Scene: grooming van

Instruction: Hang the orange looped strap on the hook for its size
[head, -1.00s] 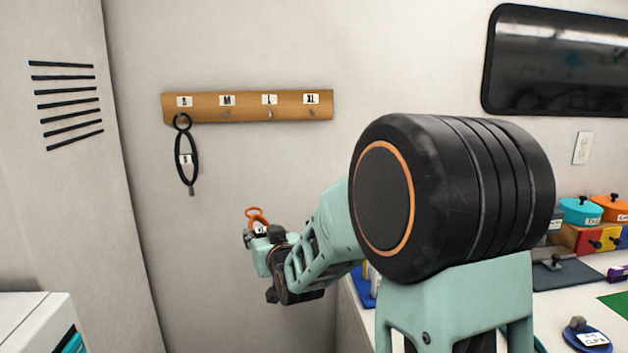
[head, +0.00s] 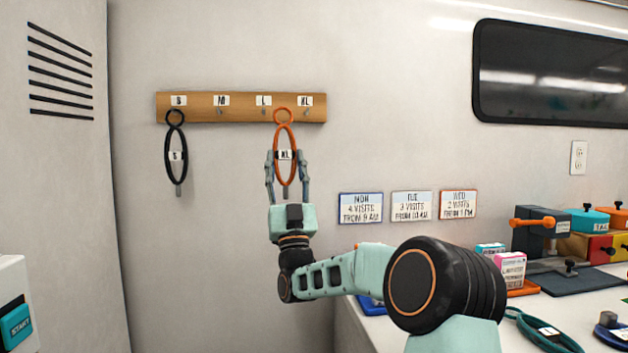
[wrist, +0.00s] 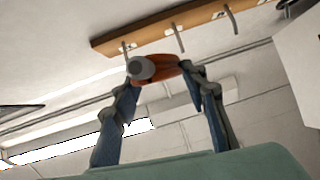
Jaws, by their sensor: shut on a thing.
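The orange looped strap (head: 279,139) has a small top ring, a long loop and a white tag reading XL. My gripper (head: 286,156) is shut on it around the tag and holds it upright before the wall. Its top ring overlaps the wooden hook rail (head: 240,107) in the head view, between the L label (head: 264,100) and the XL label (head: 305,100). Whether it touches a hook cannot be told. In the wrist view the strap (wrist: 160,70) is seen end-on between the fingers, below the rail (wrist: 150,33) and its metal hooks.
A black looped strap (head: 168,145) tagged S hangs from the S hook at the rail's left end. Three visit cards (head: 411,205) are on the wall at right. A counter with coloured boxes stands further right. The M hook (head: 221,112) is bare.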

